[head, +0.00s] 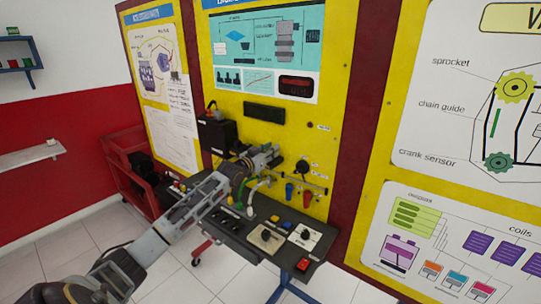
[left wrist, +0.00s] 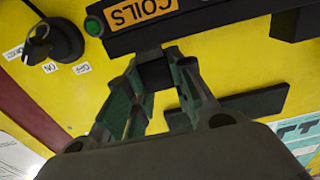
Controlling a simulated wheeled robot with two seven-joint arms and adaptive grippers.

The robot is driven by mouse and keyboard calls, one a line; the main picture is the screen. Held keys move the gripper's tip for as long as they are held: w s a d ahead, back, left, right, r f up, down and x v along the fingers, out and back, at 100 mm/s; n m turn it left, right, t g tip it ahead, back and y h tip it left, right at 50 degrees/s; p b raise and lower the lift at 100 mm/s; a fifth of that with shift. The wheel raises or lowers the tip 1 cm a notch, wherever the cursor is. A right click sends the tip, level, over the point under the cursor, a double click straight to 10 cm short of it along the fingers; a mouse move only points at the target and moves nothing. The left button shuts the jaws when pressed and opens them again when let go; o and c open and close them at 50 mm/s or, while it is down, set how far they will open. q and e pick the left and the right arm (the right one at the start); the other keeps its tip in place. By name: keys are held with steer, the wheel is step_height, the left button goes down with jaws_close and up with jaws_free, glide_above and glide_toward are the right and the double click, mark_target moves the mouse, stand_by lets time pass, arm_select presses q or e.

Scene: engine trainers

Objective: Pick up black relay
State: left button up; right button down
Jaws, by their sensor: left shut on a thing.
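My left gripper (head: 268,158) reaches in from the left, in front of the yellow board and above the bench. In the left wrist view, the left gripper (left wrist: 158,75) has its two green-grey fingers closed on a small black block, the black relay (left wrist: 155,74). The relay sits between the fingertips, just below a black bar with an orange COILS label (left wrist: 142,12); I cannot tell whether it touches the bar. In the head view the relay is not clear to see, hidden at the gripper. My right gripper is not in view.
The yellow board (head: 335,120) stands close behind the gripper. A black box (head: 216,135) is fixed to its left. Blue and red cylinders (head: 289,192) hang to the right. The dark bench (head: 236,232) below carries switch boxes. A red cart (head: 122,165) stands at left.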

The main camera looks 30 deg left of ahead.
arm_select(q)
steer(key=shift+r+b, duration=0.6)
steer(key=shift+r, duration=3.75)
steer(key=shift+f, duration=0.1)
